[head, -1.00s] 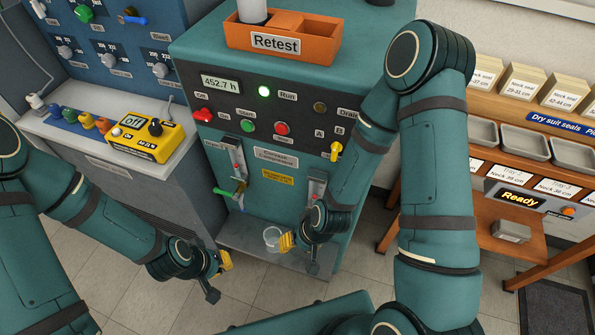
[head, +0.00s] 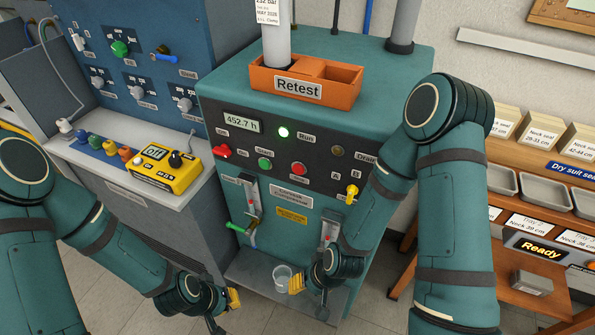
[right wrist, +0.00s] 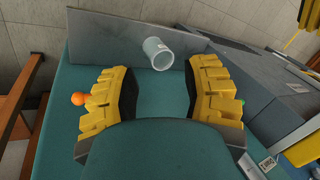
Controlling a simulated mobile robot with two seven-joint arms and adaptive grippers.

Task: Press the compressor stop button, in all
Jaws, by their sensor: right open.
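The teal compressor (head: 225,95) stands in the middle of the head view. Its red stop button (head: 298,169) is on the dark front panel, right of the green start button (head: 265,164). My right gripper (head: 310,287) is open, low in front of the compressor and well below the stop button. The right wrist view shows its spread yellow fingers (right wrist: 152,78) with nothing between them. My left gripper (head: 224,308) is low at the left of the compressor; its jaw opening is unclear. My right forearm covers part of the panel's right side.
A clear cup (head: 283,276) stands on the ledge below the compressor, close to my right gripper. A red switch (head: 222,152) and a yellow valve handle (head: 352,191) flank the buttons. An orange retest bin (head: 340,92) sits on top. A yellow meter (head: 170,172) is left.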

